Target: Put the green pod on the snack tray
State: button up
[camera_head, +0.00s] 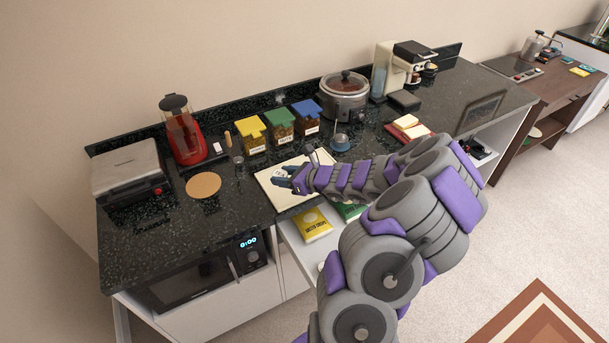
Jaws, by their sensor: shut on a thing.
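The pale, flat board that looks like the snack tray (269,189) lies on the dark counter at its front edge, near the middle. My gripper (280,176) is over this board, low and pointing left, with my arm reaching in from the right. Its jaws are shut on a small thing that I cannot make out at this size. I see no green pod clearly; it may be the thing between the fingers. My gripper and forearm hide the right part of the board. I cannot tell whether the held thing touches the board.
Yellow, green and blue-lidded bins (281,126) stand behind the board. A cork mat (203,185) lies left. Below the counter edge are a yellow packet (312,225) and a green one.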

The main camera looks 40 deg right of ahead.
jog(key=s+d+f+m+h, duration=0.1)
jog(key=s+d+f, duration=0.45)
jog(key=s, duration=0.35)
jog(key=w, duration=0.5)
jog(key=w+d+f+b, duration=0.1)
jog(key=w, duration=0.4)
jog(key=w+f+b, duration=0.1)
jog(key=w, duration=0.3)
jog(key=shift+w+d+f, duration=0.2)
jog(key=shift+w+d, duration=0.2)
jog(key=shift+w+d+b, duration=0.3)
jog(key=shift+w+d, duration=0.05)
jog(key=shift+w, duration=0.05)
notch_tip(320, 180, down, 4)
jog(key=shift+w+r+b, duration=0.15)
jog(key=shift+r+b, duration=0.05)
jog(key=shift+b, duration=0.35)
jog(key=shift+a+f, duration=0.1)
jog(key=shift+a, duration=0.15)
jog(key=o, duration=1.3)
jog(key=shift+d, duration=0.25)
jog(key=shift+a, duration=0.1)
